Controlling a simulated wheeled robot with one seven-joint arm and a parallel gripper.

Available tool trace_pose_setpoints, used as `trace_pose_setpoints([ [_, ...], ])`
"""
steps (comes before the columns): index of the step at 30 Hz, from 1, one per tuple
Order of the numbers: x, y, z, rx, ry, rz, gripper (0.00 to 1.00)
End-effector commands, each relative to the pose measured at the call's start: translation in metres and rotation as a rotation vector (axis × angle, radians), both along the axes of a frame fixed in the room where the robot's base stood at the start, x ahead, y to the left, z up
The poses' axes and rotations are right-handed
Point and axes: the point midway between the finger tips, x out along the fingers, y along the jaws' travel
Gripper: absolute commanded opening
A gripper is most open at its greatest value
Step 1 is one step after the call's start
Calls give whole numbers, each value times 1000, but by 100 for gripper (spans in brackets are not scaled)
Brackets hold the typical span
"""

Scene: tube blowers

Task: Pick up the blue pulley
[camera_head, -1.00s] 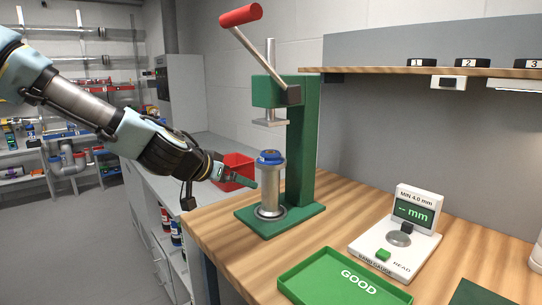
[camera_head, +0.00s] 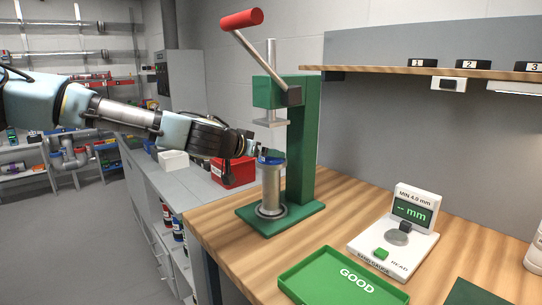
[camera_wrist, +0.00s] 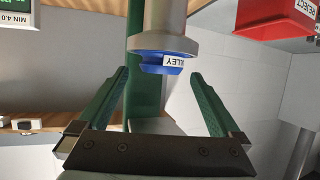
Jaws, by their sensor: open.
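The blue pulley (camera_head: 271,161) sits on top of a grey metal cylinder (camera_head: 270,190) on the green press base. In the wrist view the pulley (camera_wrist: 163,62) carries a white label, partly cut off, reading "LLEY". My gripper (camera_head: 256,150) comes in from the left at pulley height, beneath the press ram. In the wrist view my gripper (camera_wrist: 158,76) is open, its green fingers to the left and right of the pulley. A gap shows between each finger and the pulley. I cannot tell whether the tips reach past its near edge.
The green press (camera_head: 302,140) has its column just behind the pulley and its ram (camera_head: 270,121) above. A red bin (camera_head: 232,172) stands behind my gripper. A green GOOD tray (camera_head: 330,290) and a gauge (camera_head: 395,240) lie to the front right.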

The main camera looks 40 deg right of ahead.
Motion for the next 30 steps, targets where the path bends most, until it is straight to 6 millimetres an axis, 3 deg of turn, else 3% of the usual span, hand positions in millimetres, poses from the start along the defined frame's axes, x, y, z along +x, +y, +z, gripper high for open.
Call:
trace_pose_setpoints([
  [9,8,-29,-11,-1,3,0,100],
  [20,9,-33,-15,0,-1,0,99],
  [30,9,-33,-15,0,-1,0,61],
])
